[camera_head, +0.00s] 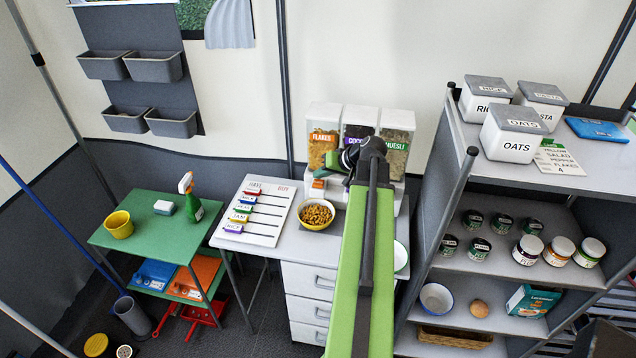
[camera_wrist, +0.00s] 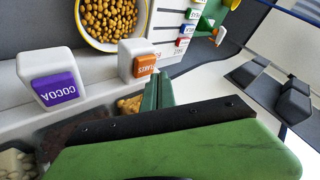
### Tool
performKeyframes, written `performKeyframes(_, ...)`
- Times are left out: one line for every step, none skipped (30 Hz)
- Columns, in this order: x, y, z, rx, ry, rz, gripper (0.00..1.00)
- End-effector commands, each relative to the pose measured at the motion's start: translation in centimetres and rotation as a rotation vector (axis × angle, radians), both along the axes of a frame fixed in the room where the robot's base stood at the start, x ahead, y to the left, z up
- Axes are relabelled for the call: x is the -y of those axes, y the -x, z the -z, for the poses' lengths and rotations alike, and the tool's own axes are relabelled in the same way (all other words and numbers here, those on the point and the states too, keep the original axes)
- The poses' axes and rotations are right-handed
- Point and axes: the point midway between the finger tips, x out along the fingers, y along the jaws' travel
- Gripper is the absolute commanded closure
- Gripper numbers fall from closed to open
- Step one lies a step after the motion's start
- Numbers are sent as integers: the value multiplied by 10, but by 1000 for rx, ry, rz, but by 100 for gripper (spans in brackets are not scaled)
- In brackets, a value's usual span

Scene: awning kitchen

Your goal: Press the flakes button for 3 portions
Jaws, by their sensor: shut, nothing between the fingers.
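The dispenser has three clear containers in the head view, labelled flakes (camera_head: 323,139), cocoa (camera_head: 357,131) and muesli (camera_head: 396,142). The orange flakes button (camera_wrist: 145,65) is on a white block in the wrist view, and also shows in the head view (camera_head: 318,184). The purple cocoa button (camera_wrist: 55,90) is to its left in the wrist view. My gripper (camera_wrist: 158,90) is shut and empty, its tip close beside the flakes button; I cannot tell whether they touch. A yellow bowl (camera_head: 317,227) holding brown flakes stands in front of the dispenser, and also shows in the wrist view (camera_wrist: 82,37).
A white board (camera_head: 255,212) with coloured labelled sliders lies left of the bowl. A green table (camera_head: 150,240) with a spray bottle (camera_head: 190,197) stands farther left. A grey shelf unit (camera_head: 471,162) with jars and canisters rises at right. My arm hides part of the counter.

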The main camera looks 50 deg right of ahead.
Motion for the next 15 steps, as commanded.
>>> performKeyframes(0, 0, -1, 0, 0, 0, 100)
performKeyframes(0, 0, -3, 0, 0, 0, 100)
performKeyframes(0, 0, -6, 0, 0, 0, 100)
performKeyframes(0, 0, -8, 0, 0, 0, 100)
performKeyframes(0, 0, -11, 0, 0, 0, 100)
performKeyframes(0, 0, -16, 0, 0, 0, 100)
performKeyframes(0, 0, -19, 0, 0, 0, 100)
performKeyframes(0, 0, -23, 0, 0, 0, 100)
performKeyframes(0, 0, -27, 0, 0, 0, 100)
performKeyframes(0, 0, -30, 0, 0, 0, 100)
performKeyframes(0, 0, -33, 0, 0, 0, 100)
performKeyframes(0, 0, -37, 0, 0, 0, 100)
performKeyframes(0, 0, -40, 0, 0, 0, 100)
performKeyframes(0, 0, -43, 0, 0, 0, 100)
performKeyframes(0, 0, -47, 0, 0, 0, 100)
